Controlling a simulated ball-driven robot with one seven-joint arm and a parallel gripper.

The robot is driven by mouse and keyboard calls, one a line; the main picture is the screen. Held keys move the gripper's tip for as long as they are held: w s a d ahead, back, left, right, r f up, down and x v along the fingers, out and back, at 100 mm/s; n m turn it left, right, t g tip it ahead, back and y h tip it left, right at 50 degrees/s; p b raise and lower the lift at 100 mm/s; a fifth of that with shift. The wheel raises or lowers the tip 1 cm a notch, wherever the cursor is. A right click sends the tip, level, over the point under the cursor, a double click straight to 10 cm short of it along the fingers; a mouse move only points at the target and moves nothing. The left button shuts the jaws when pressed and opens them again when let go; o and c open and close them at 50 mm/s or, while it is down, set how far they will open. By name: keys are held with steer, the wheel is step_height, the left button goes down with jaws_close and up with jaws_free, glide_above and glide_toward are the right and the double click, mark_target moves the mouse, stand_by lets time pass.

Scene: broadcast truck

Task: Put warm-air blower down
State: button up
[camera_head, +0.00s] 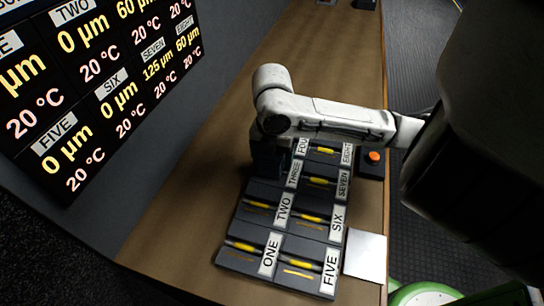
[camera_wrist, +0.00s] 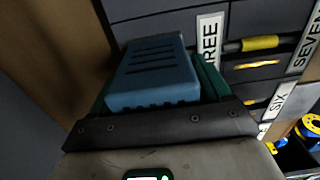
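The warm-air blower (camera_wrist: 154,76) appears as a blue box with dark slots in its top and notches along its near edge. It sits between the green fingers of my gripper (camera_wrist: 158,90) in the wrist view, and the gripper looks shut on it. In the head view my gripper (camera_head: 268,158) points down beside the far left end of the labelled units, under my white arm. The blower cannot be made out there. In the wrist view the unit labelled THREE (camera_wrist: 209,40) lies just beyond and right of the blower. Whether the blower touches anything below is not clear.
Grey units (camera_head: 292,220) labelled ONE to EIGHT, with yellow bars, stand in two rows on the brown bench (camera_head: 190,200). An orange-buttoned box (camera_head: 373,157) and a white square (camera_head: 366,257) are at their right. A readout screen (camera_head: 95,80) is at left. Bench left of the units is clear.

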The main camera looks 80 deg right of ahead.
steer(key=shift+o, duration=1.1)
step_height(320, 180, up, 12)
steer(key=shift+r+p, duration=0.25)
steer(key=shift+p, duration=0.6)
